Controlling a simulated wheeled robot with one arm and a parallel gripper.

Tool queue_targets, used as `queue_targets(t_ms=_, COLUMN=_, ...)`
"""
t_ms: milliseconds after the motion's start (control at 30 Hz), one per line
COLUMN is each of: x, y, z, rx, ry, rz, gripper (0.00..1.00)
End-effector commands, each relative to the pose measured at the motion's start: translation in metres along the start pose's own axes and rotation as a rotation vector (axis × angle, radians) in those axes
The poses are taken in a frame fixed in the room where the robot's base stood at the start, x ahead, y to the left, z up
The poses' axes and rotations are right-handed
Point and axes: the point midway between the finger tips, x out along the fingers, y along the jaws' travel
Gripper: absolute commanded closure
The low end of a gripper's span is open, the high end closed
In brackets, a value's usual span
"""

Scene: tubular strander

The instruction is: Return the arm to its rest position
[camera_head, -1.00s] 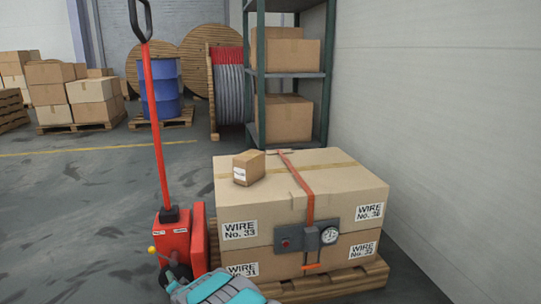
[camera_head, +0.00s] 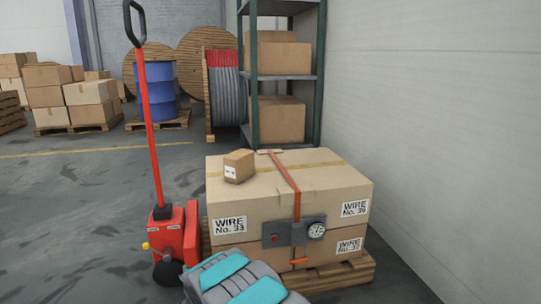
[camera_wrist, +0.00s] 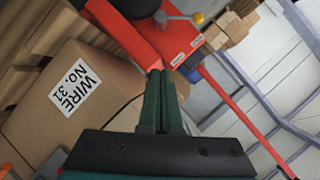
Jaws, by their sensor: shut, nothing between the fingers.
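My gripper (camera_wrist: 159,80) shows in the wrist view with its two dark green fingers together and nothing between them. Beyond the fingertips are a red pallet jack (camera_wrist: 180,32) and a carton labelled WIRE No. 31 (camera_wrist: 105,100). I cannot tell whether the fingers touch either. In the head view my grey and teal arm (camera_head: 238,278) is at the bottom, in front of the stacked cartons. The gripper itself cannot be made out there.
Stacked cartons (camera_head: 232,203) stand on a wooden pallet (camera_head: 345,277), with a small box (camera_head: 239,166) on top and an orange strap (camera_head: 284,174). The pallet jack (camera_head: 170,238) stands left of them. A shelf (camera_head: 285,77) and wall (camera_head: 430,120) are behind and right.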

Motion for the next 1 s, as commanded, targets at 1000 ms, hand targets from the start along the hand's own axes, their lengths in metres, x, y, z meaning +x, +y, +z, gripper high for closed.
queue_targets(t_ms=1000, x=-0.381, y=0.089, z=-0.183, rx=-0.263, ry=-0.412, rz=0.704, gripper=1.0)
